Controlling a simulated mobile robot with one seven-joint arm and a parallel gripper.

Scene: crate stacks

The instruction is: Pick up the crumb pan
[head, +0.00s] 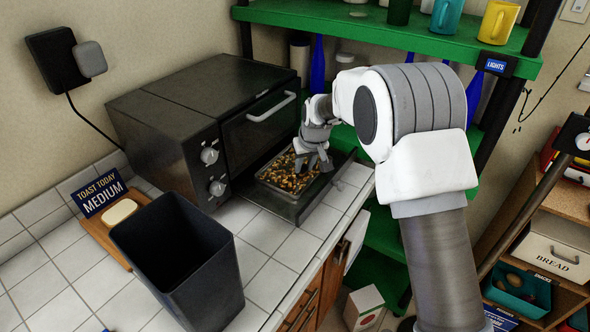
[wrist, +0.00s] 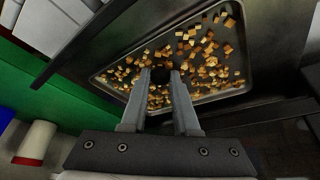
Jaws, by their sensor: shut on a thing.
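The crumb pan (head: 279,192) is a shallow metal tray scattered with golden-brown crumbs, low in front of the black toaster oven (head: 205,120). It also fills the upper middle of the wrist view (wrist: 232,72). My gripper (head: 315,162) is over the pan's right side in the head view, pointing down. In the wrist view my gripper's fingers (wrist: 159,78) reach over the near rim and close around a small dark part among the crumbs. The exact contact is partly hidden by the fingers. The pan looks level, in or just above a dark tray (head: 291,208).
A black bin (head: 180,262) and a toast board with a "MEDIUM" sign (head: 102,199) stand left on the tiled counter. A green shelf (head: 370,34) with mugs and bottles is behind. Clear tiles (head: 265,232) lie in front of the oven.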

